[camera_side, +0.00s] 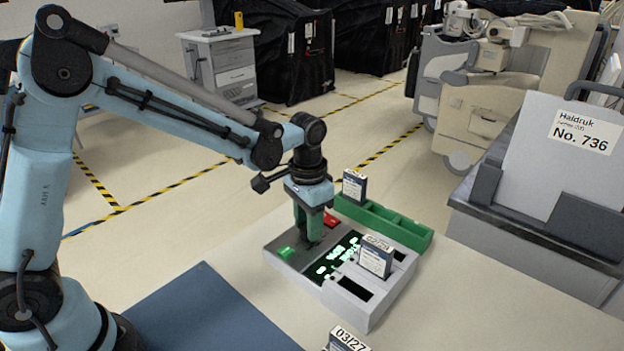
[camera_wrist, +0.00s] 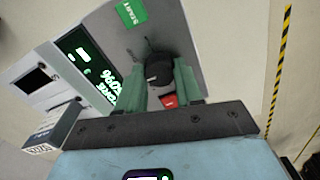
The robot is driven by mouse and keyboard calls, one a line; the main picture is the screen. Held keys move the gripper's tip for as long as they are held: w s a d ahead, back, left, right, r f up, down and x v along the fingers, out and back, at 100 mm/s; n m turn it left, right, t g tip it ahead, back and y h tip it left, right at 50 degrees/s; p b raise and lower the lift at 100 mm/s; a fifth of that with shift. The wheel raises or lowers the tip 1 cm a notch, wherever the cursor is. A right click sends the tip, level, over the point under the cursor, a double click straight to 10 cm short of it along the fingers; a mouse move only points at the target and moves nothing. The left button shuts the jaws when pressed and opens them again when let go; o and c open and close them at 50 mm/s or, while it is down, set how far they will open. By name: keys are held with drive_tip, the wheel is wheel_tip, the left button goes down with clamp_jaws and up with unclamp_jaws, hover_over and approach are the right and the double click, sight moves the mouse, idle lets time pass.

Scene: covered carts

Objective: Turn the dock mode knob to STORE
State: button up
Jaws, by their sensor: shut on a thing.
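The dock (camera_side: 345,304) is a grey box on the table with a green button (camera_side: 285,253), a red button (camera_side: 330,220) and a dark display (camera_side: 333,262) with green glowing text. In the wrist view, the round black knob (camera_wrist: 158,69) sits on the dock panel between the green START button (camera_wrist: 131,12) and the red button (camera_wrist: 169,101). My gripper (camera_side: 312,237) points down onto the panel. Its fingers (camera_wrist: 163,78) are shut on the knob, one on each side. In the side view the fingers hide the knob. The display text (camera_wrist: 108,88) is too tilted and small to read surely.
A cartridge (camera_side: 375,257) stands upright in the dock, close to my gripper. Another (camera_side: 354,186) stands in the green tray (camera_side: 395,228) behind. A third (camera_side: 345,341) is at the front edge. A blue mat (camera_side: 205,318) lies left; the table at right front is clear.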

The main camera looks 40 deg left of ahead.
drive_tip(key=shift+n, duration=0.3)
drive_tip(key=o, duration=1)
drive_tip(key=shift+o, duration=0.2)
drive_tip(key=shift+r, duration=0.1)
wheel_tip(320, 180, up, 12)
drive_tip(key=s+a+f+n+t, duration=0.1)
drive_tip(key=s+a+t, duration=0.2)
drive_tip(key=s, duration=0.3)
drive_tip(key=s+a+f+n+t, duration=0.1)
drive_tip(key=s+a+t, duration=0.2)
drive_tip(key=s, duration=0.3)
drive_tip(key=shift+s+f+t, duration=0.35)
drive_tip(key=shift+f+t, duration=0.05)
drive_tip(key=shift+t, duration=0.2)
